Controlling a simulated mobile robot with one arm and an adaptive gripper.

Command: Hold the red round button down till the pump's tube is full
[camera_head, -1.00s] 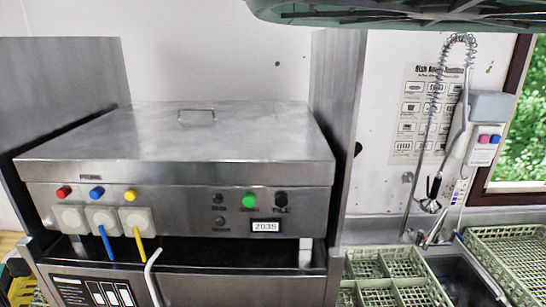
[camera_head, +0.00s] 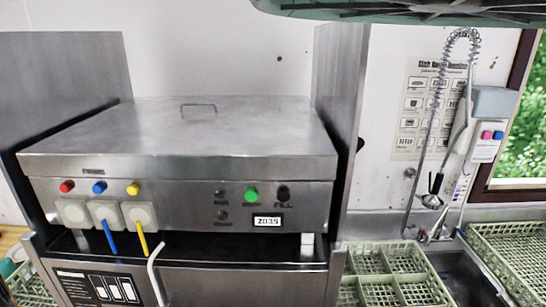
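The red round button (camera_head: 67,186) is at the far left of the steel machine's front panel (camera_head: 170,205). A blue button (camera_head: 99,187) and a yellow button (camera_head: 133,189) sit to its right in the same row. Below each is a pale square block; a blue tube (camera_head: 109,238) and a yellow tube (camera_head: 142,240) hang from the middle and right blocks. No tube shows under the left block, below the red button. A white tube (camera_head: 155,275) curves up from below. My gripper is not in view.
A green button (camera_head: 251,195), dark knobs and a display reading 2035 (camera_head: 268,222) are on the panel's right. A label with three white bars (camera_head: 97,289) is below. Green racks (camera_head: 385,262) and a hanging spray hose (camera_head: 437,130) are at right. A dark green object overhangs the top.

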